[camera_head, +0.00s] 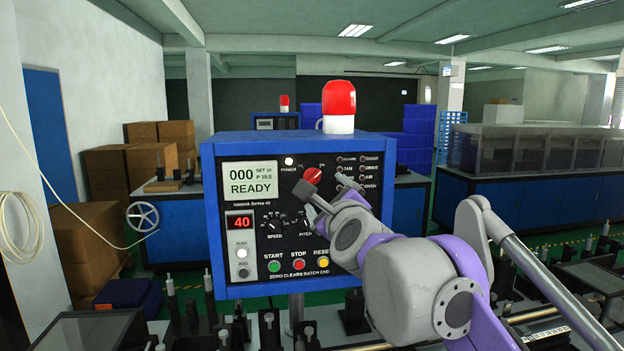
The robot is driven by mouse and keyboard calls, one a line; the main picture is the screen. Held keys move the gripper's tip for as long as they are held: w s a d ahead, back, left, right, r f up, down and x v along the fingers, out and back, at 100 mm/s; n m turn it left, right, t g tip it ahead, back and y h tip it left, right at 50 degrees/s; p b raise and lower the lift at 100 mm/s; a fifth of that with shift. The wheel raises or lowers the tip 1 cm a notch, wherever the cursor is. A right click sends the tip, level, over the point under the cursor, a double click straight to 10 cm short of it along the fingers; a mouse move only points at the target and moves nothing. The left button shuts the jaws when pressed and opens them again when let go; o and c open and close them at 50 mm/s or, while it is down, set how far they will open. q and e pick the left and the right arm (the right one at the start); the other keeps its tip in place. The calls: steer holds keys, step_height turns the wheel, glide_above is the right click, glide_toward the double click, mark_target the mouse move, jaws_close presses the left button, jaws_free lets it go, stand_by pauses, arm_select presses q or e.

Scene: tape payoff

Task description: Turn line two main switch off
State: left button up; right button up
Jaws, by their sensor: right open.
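A blue control box (212,222) with a black front panel stands in front of me. A red rotary switch (313,175) sits at the top middle of the panel, right of a lit white power lamp (289,161). The display (250,180) reads 000 and READY. My right gripper (322,189) comes in from the lower right, open, with its fingers just below and right of the red switch. I cannot tell whether a finger touches it. The arm hides the lower right of the panel. No line number is readable on the box. My left gripper is not in view.
Below the switch are speed and pitch knobs (273,219) and green start (274,266), red stop (299,265) and yellow reset (323,262) buttons. A red beacon (339,100) stands on top. A similar box (276,122) with a red lamp is farther back.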

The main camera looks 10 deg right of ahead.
mark_target(314, 178)
steer(key=w+p, duration=0.1)
steer(key=w, duration=0.9)
steer(key=shift+w+a+r+p, duration=0.1)
steer(key=shift+p, duration=0.2)
steer(key=c, duration=1.4)
